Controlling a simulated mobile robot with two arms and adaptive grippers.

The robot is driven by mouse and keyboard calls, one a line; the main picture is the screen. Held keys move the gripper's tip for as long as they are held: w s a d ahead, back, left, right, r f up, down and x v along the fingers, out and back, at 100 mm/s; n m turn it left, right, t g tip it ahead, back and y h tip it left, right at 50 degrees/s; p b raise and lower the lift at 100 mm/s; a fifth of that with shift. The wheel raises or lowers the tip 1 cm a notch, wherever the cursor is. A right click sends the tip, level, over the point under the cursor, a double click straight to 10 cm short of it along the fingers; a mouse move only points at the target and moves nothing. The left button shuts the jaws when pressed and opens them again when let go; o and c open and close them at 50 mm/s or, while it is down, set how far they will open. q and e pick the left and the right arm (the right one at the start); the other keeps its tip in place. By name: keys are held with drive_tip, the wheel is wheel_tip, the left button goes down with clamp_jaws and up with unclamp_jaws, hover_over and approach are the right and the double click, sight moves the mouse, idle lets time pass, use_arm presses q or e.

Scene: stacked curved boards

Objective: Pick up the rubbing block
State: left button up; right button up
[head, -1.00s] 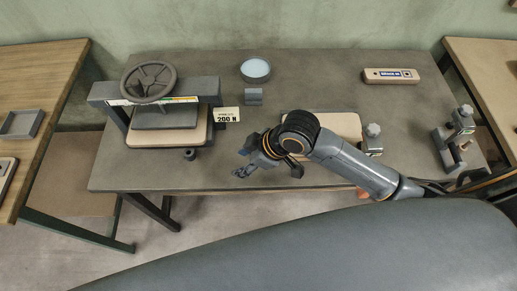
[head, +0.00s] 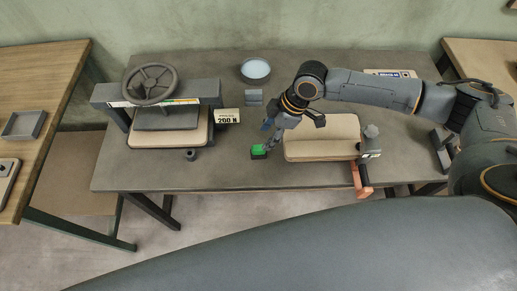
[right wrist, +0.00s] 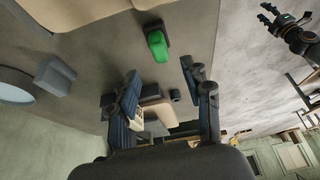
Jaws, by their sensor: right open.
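A small dark block with a green top (head: 258,152), which looks like the rubbing block, lies near the table's front edge in the head view. It also shows in the right wrist view (right wrist: 157,45), beyond the fingertips. My right gripper (head: 268,136) is open just above and right of the block in the head view. Its fingers (right wrist: 161,80) are apart with nothing held between them. My left gripper is outside the head view; a dark gripper, probably my left one (right wrist: 290,32), shows at the upper right of the right wrist view, its jaw state unclear.
A pale curved board (head: 320,148) with a clamp (head: 370,140) lies right of the block. A handwheel press (head: 150,88) stands left with a 200 N card (head: 227,116). A grey block (head: 255,97) and round dish (head: 255,69) sit behind. Bare table lies around the green-topped block.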

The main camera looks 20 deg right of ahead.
sight(259, 147)
drive_tip(key=shift+x, duration=1.05)
drive_tip(key=p+x, duration=0.2)
drive_tip(key=x, duration=0.2)
drive_tip(key=shift+a+f, duration=0.1)
drive_tip(key=shift+f, duration=0.2)
drive_tip(key=shift+a+f, duration=0.15)
drive_tip(key=shift+f, duration=0.3)
clamp_jaws()
